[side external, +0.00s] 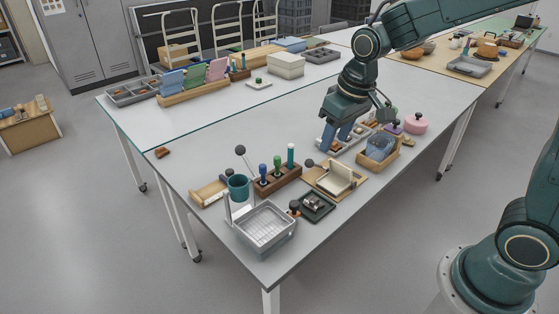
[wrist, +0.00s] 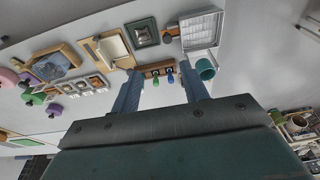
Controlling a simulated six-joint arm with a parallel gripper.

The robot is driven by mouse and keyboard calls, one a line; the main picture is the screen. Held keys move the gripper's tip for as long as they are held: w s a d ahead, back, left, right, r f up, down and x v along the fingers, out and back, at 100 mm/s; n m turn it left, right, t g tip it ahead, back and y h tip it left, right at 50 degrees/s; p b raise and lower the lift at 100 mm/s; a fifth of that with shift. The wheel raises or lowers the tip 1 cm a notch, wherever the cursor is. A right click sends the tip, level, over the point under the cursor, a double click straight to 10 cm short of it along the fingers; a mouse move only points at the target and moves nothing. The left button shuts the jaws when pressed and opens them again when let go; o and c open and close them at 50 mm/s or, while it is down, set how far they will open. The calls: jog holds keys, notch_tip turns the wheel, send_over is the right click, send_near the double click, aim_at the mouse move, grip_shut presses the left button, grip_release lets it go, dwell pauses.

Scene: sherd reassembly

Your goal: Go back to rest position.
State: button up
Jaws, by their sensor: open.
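My gripper (side external: 336,146) hangs above the far right part of the grey table, its two blue fingers apart with nothing between them. Below and behind the fingers is a grey compartment tray (side external: 349,143) with brown sherds, partly hidden by them in the side view. In the wrist view my gripper (wrist: 161,80) shows both fingers spread, and the sherd tray (wrist: 78,92) lies to the left of them. A wooden box (side external: 378,162) holding a bluish rounded piece (side external: 380,146) stands just right of the gripper in the side view.
The table's left part is mostly clear.

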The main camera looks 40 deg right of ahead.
jog(key=s+r+t, duration=0.1)
jog(key=s+r, duration=0.1)
jog(key=s, duration=0.4)
jog(key=s+d+r+t, duration=0.1)
jog(key=s+r, duration=0.2)
jog(key=s, duration=0.3)
jog(key=s+r+t, duration=0.1)
jog(key=s+r, duration=0.1)
jog(key=s, duration=0.5)
jog(key=shift+d+r, duration=0.15)
jog(key=shift+r, duration=0.25)
